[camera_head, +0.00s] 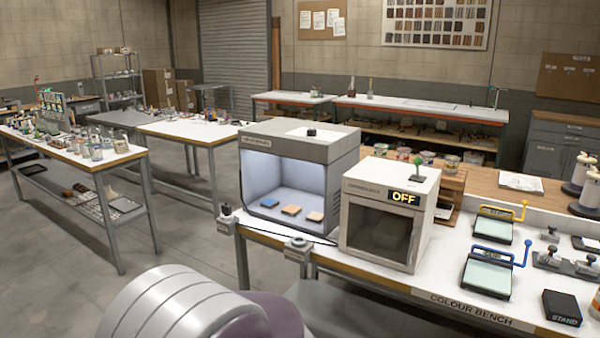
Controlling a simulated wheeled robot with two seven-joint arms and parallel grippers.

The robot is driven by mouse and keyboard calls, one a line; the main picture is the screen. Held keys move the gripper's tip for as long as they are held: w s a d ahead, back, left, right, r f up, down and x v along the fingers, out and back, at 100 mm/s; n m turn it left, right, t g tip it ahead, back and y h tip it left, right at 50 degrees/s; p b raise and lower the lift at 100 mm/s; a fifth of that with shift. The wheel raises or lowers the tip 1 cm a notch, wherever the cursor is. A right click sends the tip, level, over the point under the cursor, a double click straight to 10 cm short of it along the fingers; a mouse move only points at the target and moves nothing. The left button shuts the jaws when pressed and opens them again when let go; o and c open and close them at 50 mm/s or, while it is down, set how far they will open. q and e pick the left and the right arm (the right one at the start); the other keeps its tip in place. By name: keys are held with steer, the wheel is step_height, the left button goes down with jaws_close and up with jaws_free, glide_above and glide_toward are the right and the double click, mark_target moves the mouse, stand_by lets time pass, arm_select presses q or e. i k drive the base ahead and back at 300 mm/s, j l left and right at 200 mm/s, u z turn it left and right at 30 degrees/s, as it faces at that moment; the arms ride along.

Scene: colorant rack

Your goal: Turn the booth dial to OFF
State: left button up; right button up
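A grey light booth (345,160) stands on the left end of the colour bench, its open front lit pale blue inside. A small black knob (311,132) sits on the white panel on its top; it looks like the dial, but its setting is too small to read. Next to it on the right is a smaller closed box (378,256) with a dark window. An OFF sign (404,197) is on its front and a green-topped part (417,161) stands on its top. Neither of my grippers is in view.
Blue, tan and orange tiles (291,210) lie inside the booth. The colour bench (475,315) carries two pale-plated devices with yellow and blue handles (487,275), a black STAND block (562,307) and metal fittings to the right. Floor (190,235) is open to the left.

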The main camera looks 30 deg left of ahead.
mark_target(312, 132)
steer(key=i+j, duration=0.45)
steer(key=j, duration=0.15)
steer(key=i+j, duration=0.45)
steer(key=j, duration=0.15)
steer(key=i+j, duration=0.45)
steer(key=j, duration=0.15)
